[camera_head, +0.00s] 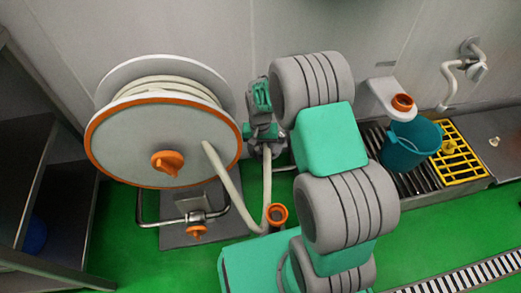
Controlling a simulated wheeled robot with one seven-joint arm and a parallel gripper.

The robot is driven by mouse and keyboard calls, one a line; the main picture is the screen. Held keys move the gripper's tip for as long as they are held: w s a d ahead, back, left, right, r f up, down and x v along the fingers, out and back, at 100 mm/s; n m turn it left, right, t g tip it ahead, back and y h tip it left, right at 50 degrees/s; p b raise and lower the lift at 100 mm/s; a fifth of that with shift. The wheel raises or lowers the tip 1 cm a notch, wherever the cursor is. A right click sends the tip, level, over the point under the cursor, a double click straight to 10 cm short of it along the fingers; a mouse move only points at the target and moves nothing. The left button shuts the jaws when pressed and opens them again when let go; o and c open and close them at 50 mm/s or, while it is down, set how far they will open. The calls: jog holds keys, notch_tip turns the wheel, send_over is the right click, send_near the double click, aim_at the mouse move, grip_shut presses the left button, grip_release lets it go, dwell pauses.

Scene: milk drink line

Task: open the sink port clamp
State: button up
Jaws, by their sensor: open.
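My gripper (265,148) hangs at the end of my grey and green arm, close to the wall just right of the hose reel. Its jaws are open, and I see nothing held between them. A small metallic fitting appears around the fingertips, but it is too small and too covered to tell whether it is the sink port clamp. I cannot make out the clamp clearly. Part of the wall behind my arm is hidden.
A hose reel (125,140) with an orange rim stands left; its hose ends at an orange nozzle (277,215). A teal bucket (408,150) and yellow grid (460,160) are right, below an orange-ringed white wall bracket (378,93). A shelf rack (40,190) borders the left.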

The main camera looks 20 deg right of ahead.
aim_at(260, 153)
notch_tip(260, 153, up, 8)
jog(key=p, duration=0.2)
jog(key=shift+f+p, duration=0.2)
jog(key=shift+p, duration=0.1)
